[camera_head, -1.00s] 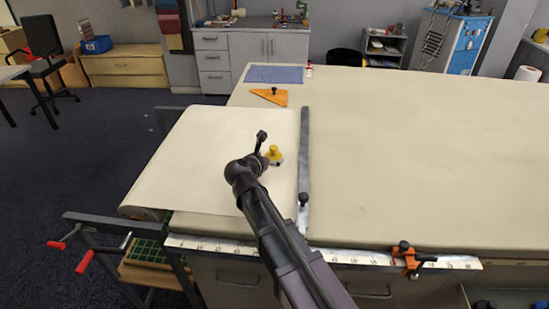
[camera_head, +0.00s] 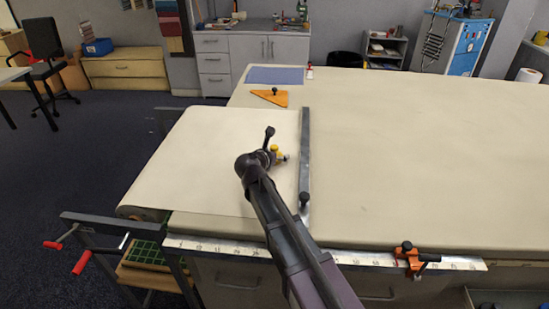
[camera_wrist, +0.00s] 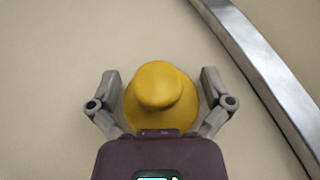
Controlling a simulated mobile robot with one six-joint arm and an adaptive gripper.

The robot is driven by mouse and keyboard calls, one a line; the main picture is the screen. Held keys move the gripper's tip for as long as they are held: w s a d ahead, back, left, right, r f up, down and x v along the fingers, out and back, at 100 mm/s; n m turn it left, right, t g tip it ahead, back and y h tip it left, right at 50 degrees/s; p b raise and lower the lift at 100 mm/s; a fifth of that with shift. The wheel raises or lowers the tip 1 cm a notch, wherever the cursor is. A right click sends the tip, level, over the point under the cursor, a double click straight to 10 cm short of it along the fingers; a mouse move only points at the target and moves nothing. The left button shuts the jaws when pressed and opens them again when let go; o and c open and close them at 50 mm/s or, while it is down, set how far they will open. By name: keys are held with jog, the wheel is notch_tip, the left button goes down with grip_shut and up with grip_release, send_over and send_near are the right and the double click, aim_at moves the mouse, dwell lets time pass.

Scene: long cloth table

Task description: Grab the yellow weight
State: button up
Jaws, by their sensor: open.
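The yellow weight (camera_wrist: 160,85) has a rounded knob on a wider base. It stands on the cream cloth beside a metal strip. In the wrist view it sits between the two open fingers of my gripper (camera_wrist: 160,90), with a finger to its left and one to its right. A small gap shows on the left; on the right I cannot tell if the finger touches it. In the head view the weight (camera_head: 276,149) shows just right of my wrist, partly hidden by it. My gripper's fingers are mostly hidden there.
The metal strip (camera_head: 304,150) runs along the table right of the weight and also shows in the wrist view (camera_wrist: 255,65). An orange triangle (camera_head: 270,97) and a blue mat (camera_head: 275,75) lie farther back. An orange clamp (camera_head: 408,257) sits at the front edge. The table's right side (camera_head: 420,150) is clear.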

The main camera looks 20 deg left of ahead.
jog(key=c, duration=1.1)
jog(key=shift+r, duration=0.15)
notch_tip(320, 180, up, 10)
jog(key=p, duration=1)
dwell(0.4)
